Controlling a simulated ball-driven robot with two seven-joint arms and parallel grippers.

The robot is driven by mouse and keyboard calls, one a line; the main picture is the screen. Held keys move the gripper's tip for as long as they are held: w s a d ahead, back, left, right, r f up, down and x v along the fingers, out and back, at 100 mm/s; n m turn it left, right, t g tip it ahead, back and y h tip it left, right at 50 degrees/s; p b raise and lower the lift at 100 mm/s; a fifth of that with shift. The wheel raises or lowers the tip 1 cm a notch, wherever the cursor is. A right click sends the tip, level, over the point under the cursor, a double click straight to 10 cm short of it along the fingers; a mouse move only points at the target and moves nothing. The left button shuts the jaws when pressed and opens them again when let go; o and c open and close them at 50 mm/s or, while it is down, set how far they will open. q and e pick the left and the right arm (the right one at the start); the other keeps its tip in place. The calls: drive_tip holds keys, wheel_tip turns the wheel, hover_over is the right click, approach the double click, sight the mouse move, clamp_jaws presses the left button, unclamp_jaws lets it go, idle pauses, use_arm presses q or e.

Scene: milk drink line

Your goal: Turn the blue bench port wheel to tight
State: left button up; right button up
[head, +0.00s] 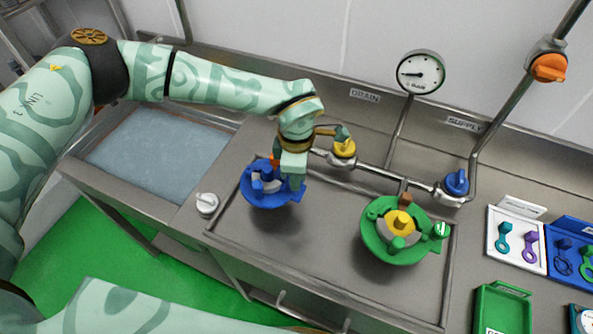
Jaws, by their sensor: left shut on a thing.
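The blue bench port wheel (262,198) is on the left part of the steel bench tray, a round blue body with raised blue lugs and a grey ring inside. My left gripper (288,182) reaches down from above onto the right side of the wheel and is shut on it. The gripper hides the right part of the wheel, and its fingertips are hard to make out. A small orange part shows at the wheel's back edge. I cannot read any tight mark on it. My right gripper is outside the view.
A green port wheel (372,243) with a yellow centre stands to the right. A pipe with a yellow valve (344,148) and a blue valve (457,182) runs behind. A white knob (207,203) sits at the front left, near a sink (100,190). The tray between the wheels is clear.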

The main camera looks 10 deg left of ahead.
use_arm(q)
drive_tip(key=shift+w+r, duration=0.1)
idle(0.4)
drive_tip(key=o, duration=1)
wheel_tip(320, 180, up, 16)
drive_tip(key=shift+r+p, duration=0.15)
drive_tip(key=shift+p, duration=0.2)
